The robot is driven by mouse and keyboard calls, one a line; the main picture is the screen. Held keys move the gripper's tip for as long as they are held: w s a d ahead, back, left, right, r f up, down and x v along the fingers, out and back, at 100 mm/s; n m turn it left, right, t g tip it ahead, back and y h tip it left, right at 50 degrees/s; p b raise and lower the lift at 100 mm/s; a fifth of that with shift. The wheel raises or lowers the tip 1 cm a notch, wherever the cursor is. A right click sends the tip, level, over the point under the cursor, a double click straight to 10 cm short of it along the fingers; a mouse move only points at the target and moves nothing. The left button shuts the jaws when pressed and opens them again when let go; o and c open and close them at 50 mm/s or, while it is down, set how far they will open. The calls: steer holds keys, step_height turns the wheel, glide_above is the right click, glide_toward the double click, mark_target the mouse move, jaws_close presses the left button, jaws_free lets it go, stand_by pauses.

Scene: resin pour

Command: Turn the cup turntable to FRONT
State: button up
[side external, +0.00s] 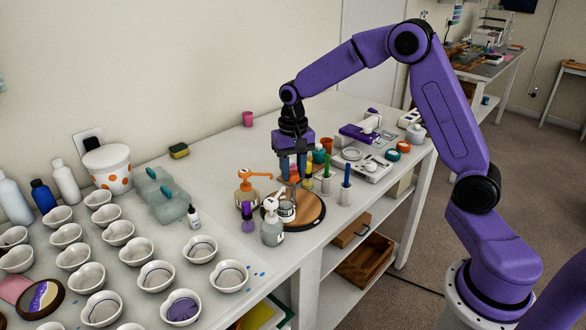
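The cup turntable is a round wooden disc with a dark rim (312,212) near the front edge of the white table. A small pale cup with a grey band (287,212) stands on its left part. My gripper (293,182) points down over the back of the turntable, behind the cup. Its two blue fingers are a little apart, with something reddish showing between them. I cannot tell whether they touch it or whether it lies behind. Any FRONT mark is too small to read here.
An orange-topped pump bottle (247,196), a purple-capped bottle (248,220) and a white pump bottle (272,229) crowd the turntable's left side. Holders with a green tool (327,168) and a blue tool (346,175) stand close on its right. Several white cups fill the left table.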

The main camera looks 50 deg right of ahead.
jaws_close()
steer(key=shift+n, duration=0.5)
steer(key=shift+r+n, duration=0.1)
steer(key=shift+n, duration=3)
steer(key=shift+w+n, duration=0.1)
steer(key=shift+n, duration=3.3)
steer(key=o, duration=0.7)
jaws_free()
steer(key=shift+c, duration=0.2)
